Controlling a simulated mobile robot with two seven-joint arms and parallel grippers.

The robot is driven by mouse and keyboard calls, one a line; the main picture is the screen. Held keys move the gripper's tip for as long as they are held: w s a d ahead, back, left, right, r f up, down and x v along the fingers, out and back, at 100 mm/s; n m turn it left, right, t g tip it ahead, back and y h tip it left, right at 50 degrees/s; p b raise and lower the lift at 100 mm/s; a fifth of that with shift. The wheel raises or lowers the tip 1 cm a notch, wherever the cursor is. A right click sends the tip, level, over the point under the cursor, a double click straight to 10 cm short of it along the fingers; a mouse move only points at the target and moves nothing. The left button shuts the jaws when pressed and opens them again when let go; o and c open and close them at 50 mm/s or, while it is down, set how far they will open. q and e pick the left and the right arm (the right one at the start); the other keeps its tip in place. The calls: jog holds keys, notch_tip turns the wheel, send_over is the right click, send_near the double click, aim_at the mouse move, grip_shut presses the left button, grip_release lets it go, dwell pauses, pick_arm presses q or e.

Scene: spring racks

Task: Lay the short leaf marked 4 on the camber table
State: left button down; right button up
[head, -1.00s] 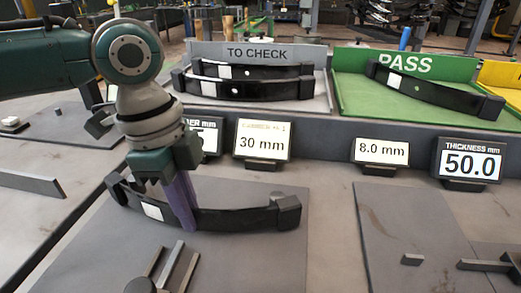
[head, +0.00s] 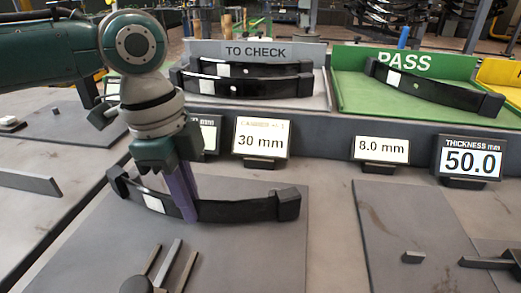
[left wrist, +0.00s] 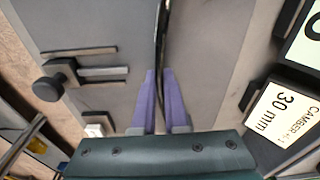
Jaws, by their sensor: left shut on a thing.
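A black curved leaf (head: 235,211) with a pale label patch lies across or just above the grey plate of the camber table (head: 265,255); I cannot tell whether it touches. The mark on its label is too small to read. My left gripper (head: 188,212) is shut on this leaf, its purple fingers pointing down left of the leaf's middle. In the left wrist view the leaf (left wrist: 161,35) is a thin dark strip running up from between the fingers (left wrist: 160,85). My right gripper is not in view.
Bars and a round knob (head: 137,285) sit on the plate's near side. Behind stand a "30 mm" display (head: 261,137), an "8.0 mm" display (head: 381,149) and a "50.0" display (head: 468,159). Black leaves (head: 245,87) lie in the TO CHECK tray; another (head: 430,90) lies in the green PASS tray.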

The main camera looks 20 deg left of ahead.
pick_arm(q)
jog(key=shift+w, duration=0.15)
dwell(0.6)
jog(key=c, duration=1.1)
grip_release()
jog(key=shift+w, duration=0.1)
jog(key=shift+o, duration=1.4)
jog(key=shift+a+f, duration=0.1)
jog(key=shift+f, duration=0.1)
jog(key=o, duration=0.4)
jog(key=shift+o, duration=0.2)
jog(key=shift+r, duration=0.1)
notch_tip(320, 180, up, 8)
jog(key=p, duration=0.9)
